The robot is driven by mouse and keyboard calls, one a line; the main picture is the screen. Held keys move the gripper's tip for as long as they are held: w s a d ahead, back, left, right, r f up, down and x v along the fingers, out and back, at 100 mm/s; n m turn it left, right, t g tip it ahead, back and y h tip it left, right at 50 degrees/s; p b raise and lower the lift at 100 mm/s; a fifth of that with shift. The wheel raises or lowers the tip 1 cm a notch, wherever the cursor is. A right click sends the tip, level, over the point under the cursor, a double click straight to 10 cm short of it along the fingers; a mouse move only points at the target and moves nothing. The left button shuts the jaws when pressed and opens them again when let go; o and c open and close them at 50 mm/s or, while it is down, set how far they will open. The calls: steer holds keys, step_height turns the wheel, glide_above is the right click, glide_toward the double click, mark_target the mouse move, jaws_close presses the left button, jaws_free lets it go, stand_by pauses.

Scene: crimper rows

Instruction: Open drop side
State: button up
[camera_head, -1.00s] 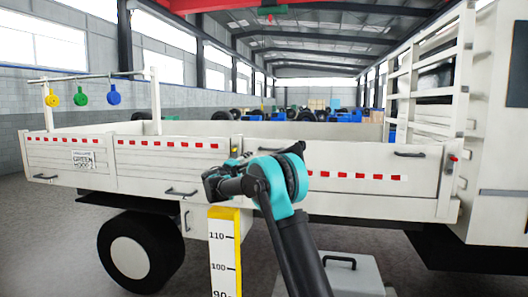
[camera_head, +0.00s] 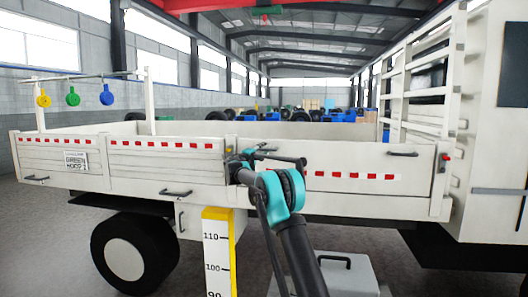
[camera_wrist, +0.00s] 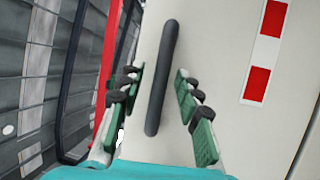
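The white truck's drop side (camera_head: 330,193) is upright, with a red-and-white strip along it. In the head view my gripper (camera_head: 247,160) is at the left end of this panel, near the post between panels, and its fingers are hard to make out there. In the wrist view my gripper (camera_wrist: 158,92) is open, with one green finger on each side of a dark bar handle (camera_wrist: 166,60). Gaps show between the handle and both fingers. Another dark handle (camera_head: 402,153) is at the panel's upper right, and a red-tipped latch (camera_head: 444,160) is on the right post.
The left side panel (camera_head: 165,160) is also upright, with a handle (camera_head: 176,193) below it. A yellow-edged measuring post (camera_head: 217,250) stands in front of the truck. A grey box with a handle (camera_head: 345,274) is beside my arm. The truck's wheel (camera_head: 132,255) is at lower left.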

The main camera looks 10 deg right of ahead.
jaws_close()
stand_by(0.6)
